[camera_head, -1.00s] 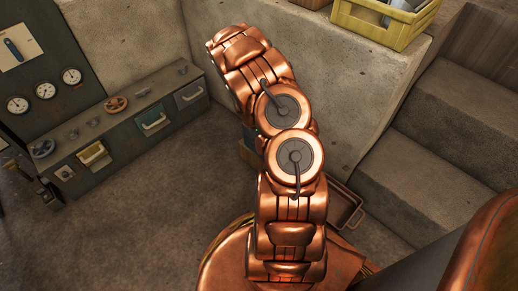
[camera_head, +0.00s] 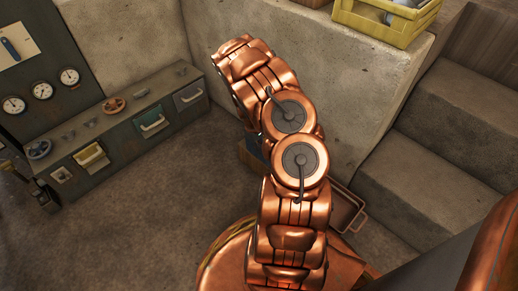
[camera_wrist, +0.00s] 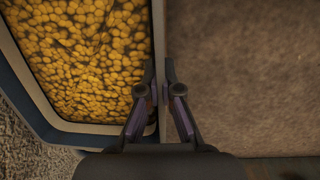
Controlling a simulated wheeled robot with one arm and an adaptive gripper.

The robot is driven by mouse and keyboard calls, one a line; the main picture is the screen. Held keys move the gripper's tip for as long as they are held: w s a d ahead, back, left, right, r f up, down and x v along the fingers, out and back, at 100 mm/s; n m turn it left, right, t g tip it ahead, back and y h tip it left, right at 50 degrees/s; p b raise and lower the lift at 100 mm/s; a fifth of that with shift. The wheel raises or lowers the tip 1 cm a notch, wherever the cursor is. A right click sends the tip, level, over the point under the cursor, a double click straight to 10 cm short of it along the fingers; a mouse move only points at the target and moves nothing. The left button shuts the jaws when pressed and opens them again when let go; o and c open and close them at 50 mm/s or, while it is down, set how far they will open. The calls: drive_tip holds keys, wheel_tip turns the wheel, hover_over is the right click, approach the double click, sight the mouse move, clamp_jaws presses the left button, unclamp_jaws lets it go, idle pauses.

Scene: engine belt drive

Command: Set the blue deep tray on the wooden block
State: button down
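The blue deep tray (camera_wrist: 28,75) fills the left of the wrist view, full of small yellow lumps. My gripper (camera_wrist: 159,71) is closed across its right wall, one finger inside and one outside, with the rim between the tips. In the head view my arm hides the gripper and nearly all of the tray. A wooden block (camera_head: 250,157) shows only in part beside my arm, low near the concrete wall. I cannot tell from these views whether the tray touches the block.
A dark metal bench with drawers (camera_head: 130,130) and gauges stands at the left. A concrete ledge with a yellow crate (camera_head: 385,20) is behind, with concrete steps (camera_head: 440,130) at the right. A brown handled tray (camera_head: 347,212) lies partly behind my arm. The floor between bench and arm is clear.

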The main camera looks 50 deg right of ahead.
drive_tip(key=c, duration=1.3)
unclamp_jaws()
drive_tip(key=a+r+p, duration=0.2)
drive_tip(key=a+r, duration=0.2)
drive_tip(key=r, duration=0.7)
drive_tip(key=a+r+p, duration=0.2)
drive_tip(key=a+r, duration=0.2)
drive_tip(key=r, duration=0.7)
drive_tip(key=s+a+r+g, duration=0.1)
drive_tip(key=s+a+r, duration=0.6)
drive_tip(key=a, duration=0.3)
drive_tip(key=s+a+r, duration=0.7)
drive_tip(key=a, duration=0.2)
drive_tip(key=shift+g+y, duration=0.5)
drive_tip(key=s+a, duration=0.2)
drive_tip(key=s, duration=0.1)
drive_tip(key=s+a+r, duration=0.1)
drive_tip(key=s+a, duration=0.1)
drive_tip(key=s, duration=0.2)
drive_tip(key=s+a+r, duration=0.1)
drive_tip(key=s+a, duration=0.1)
drive_tip(key=s, duration=0.2)
drive_tip(key=shift+a+r, duration=0.25)
drive_tip(key=shift+a, duration=0.15)
